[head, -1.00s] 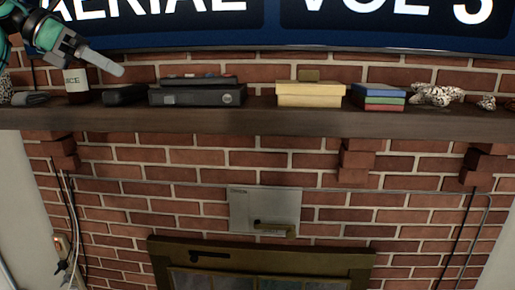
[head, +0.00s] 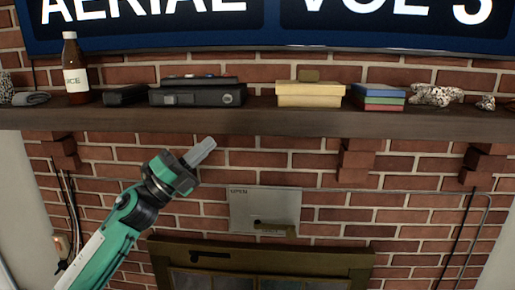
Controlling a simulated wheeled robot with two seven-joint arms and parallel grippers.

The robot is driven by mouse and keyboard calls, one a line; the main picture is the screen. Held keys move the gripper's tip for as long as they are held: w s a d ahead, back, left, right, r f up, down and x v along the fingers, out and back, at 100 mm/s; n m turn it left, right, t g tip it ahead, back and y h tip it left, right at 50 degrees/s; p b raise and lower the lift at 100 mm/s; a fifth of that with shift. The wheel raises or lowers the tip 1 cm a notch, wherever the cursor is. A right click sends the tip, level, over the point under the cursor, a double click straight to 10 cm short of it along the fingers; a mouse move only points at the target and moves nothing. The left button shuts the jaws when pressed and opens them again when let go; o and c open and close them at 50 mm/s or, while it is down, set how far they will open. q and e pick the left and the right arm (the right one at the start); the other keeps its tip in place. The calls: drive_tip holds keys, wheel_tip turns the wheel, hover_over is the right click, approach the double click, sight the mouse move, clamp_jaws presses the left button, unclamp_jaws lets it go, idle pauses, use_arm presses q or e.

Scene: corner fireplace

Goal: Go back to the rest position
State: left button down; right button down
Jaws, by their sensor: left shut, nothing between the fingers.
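My left gripper (head: 202,150) is shut and empty, at the end of my green and white left arm, which comes up from the lower left. Its fingers point up and right, and in the picture they lie just below the front edge of the wooden mantel shelf (head: 270,121). The brick wall shows behind it. My right gripper is not in view.
On the shelf stand a brown bottle (head: 76,78), a black device (head: 198,95), a yellow box (head: 309,94), stacked coloured boxes (head: 379,97) and a speckled ornament (head: 436,94). Below are a metal plate (head: 281,209) and the fireplace frame (head: 300,258). A screen (head: 270,25) hangs above.

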use_arm(q)
drive_tip(key=s+a+f+n+t+y, duration=0.1)
drive_tip(key=s+a+f+n+y, duration=0.2)
drive_tip(key=f+n+y, duration=0.55)
drive_tip(key=s+a+f+n+t+y, duration=0.25)
drive_tip(key=f+n+y, duration=0.35)
drive_tip(key=f+n, duration=0.55)
drive_tip(key=s+a+f+n+t+y, duration=0.1)
drive_tip(key=s+a+f+n+y, duration=0.25)
drive_tip(key=f+n+y, duration=0.7)
drive_tip(key=s+a+f+n+g+h, duration=0.15)
drive_tip(key=s+f+g, duration=0.45)
drive_tip(key=s+f, duration=0.6)
drive_tip(key=s+a+f+n+g+h, duration=0.15)
drive_tip(key=s+f+g, duration=0.6)
drive_tip(key=s, duration=0.85)
wheel_tip(320, 180, down, 35)
drive_tip(key=s+m+g+b, duration=0.1)
drive_tip(key=s+b, duration=0.1)
drive_tip(key=s+a+f+g+b, duration=0.1)
drive_tip(key=s+a+f+b, duration=0.1)
drive_tip(key=s+f, duration=1.6)
wheel_tip(320, 180, down, 2)
drive_tip(key=shift+s+a+f, duration=0.1)
drive_tip(key=shift+s+a, duration=0.2)
